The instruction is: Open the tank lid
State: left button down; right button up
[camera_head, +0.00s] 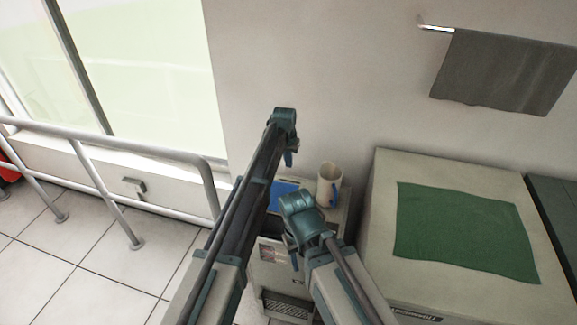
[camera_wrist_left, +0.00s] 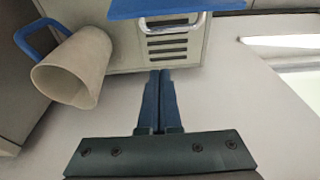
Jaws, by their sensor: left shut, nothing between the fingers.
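A blue panel (camera_head: 283,195), which looks like the tank lid, sits on top of a small pale machine between my arms, partly hidden by them. In the left wrist view, the blue panel (camera_wrist_left: 160,8) shows at the top edge, with a metal handle (camera_wrist_left: 173,27) by it and a slotted front below. Whether it is raised is hard to tell. My left gripper (camera_head: 290,160) is beyond the panel, near the wall; its fingers (camera_wrist_left: 158,75) are together and empty. My right gripper (camera_head: 291,250) is in front of the machine; its fingertips are too small to read.
A white mug (camera_head: 329,185) with a blue handle stands right of the panel. A large pale box (camera_head: 373,215) with a green cloth (camera_head: 465,230) is at right. A metal railing (camera_head: 130,147) runs along the left. A grey towel (camera_head: 505,72) hangs on the wall.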

aim_at(278, 194)
pick_arm(q)
jog(key=b+x, duration=0.8)
jog(key=x, duration=0.1)
jog(key=s+r+p, duration=0.1)
jog(key=s+a+r+p, duration=0.1)
jog(key=s, duration=0.1)
jog(key=shift+s, duration=0.2)
jog(key=s, duration=0.1)
jog(key=s+a+r+t, duration=0.1)
jog(key=shift+s+r+p, duration=0.25)
jog(key=shift+p, duration=0.15)
jog(key=shift+w, duration=0.15)
